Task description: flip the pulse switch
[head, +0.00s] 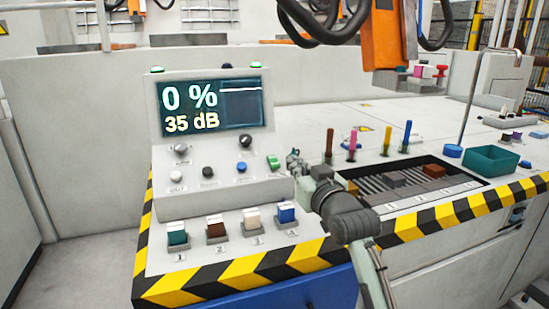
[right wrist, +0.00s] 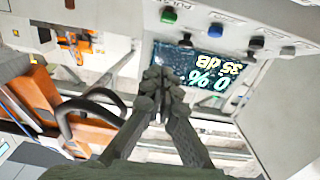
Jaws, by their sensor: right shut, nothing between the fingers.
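The console (head: 222,195) has a display (head: 213,107) reading 0 % and 35 dB. A green switch (head: 273,161) stands at the right end of its middle row of controls. In the right wrist view the green switch (right wrist: 168,16) sits at the top edge beside a partly cut-off label that seems to read PULSE. My right gripper (head: 293,157) is shut and empty, just right of the green switch in the head view; contact cannot be told. Its closed fingertips (right wrist: 157,76) also show in the right wrist view, apart from the switch in the picture. My left gripper is out of view.
A blue knob (head: 242,167), a black knob (head: 208,171) and small buttons lie left of the green switch. Several numbered rocker switches, including a blue one (head: 286,213), line the front. Coloured upright handles (head: 353,142) and a green tray (head: 490,159) stand to the right.

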